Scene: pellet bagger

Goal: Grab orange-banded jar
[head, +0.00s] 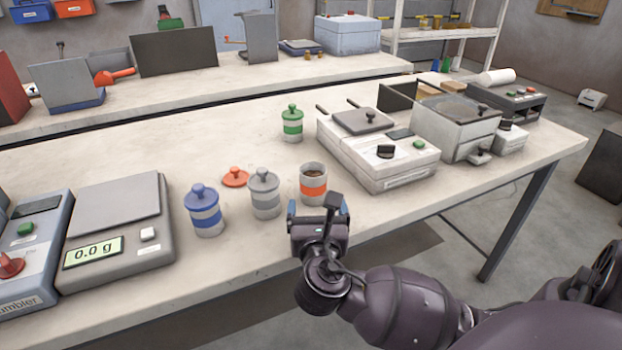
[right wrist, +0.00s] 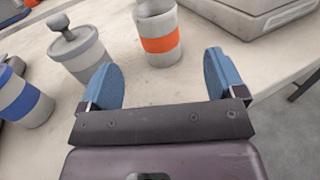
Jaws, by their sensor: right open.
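The orange-banded jar (head: 313,184) stands upright and uncovered on the front table, with dark brown contents showing inside. It also shows in the right wrist view (right wrist: 158,38), beyond and between my fingers. An orange lid (head: 235,177) lies on the table to the left, behind the grey-banded jar. My right gripper (head: 318,212) is open and empty, just in front of the jar and apart from it. In the right wrist view its blue-padded fingers (right wrist: 161,78) are spread wide. My left gripper is out of view.
A grey-banded jar (head: 265,196) and a blue-banded jar (head: 204,211), both lidded, stand left of the orange-banded jar. A green-banded jar (head: 292,125) stands behind. A white heat-sealer-like machine (head: 375,155) sits close on the right. A scale (head: 118,232) is at left.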

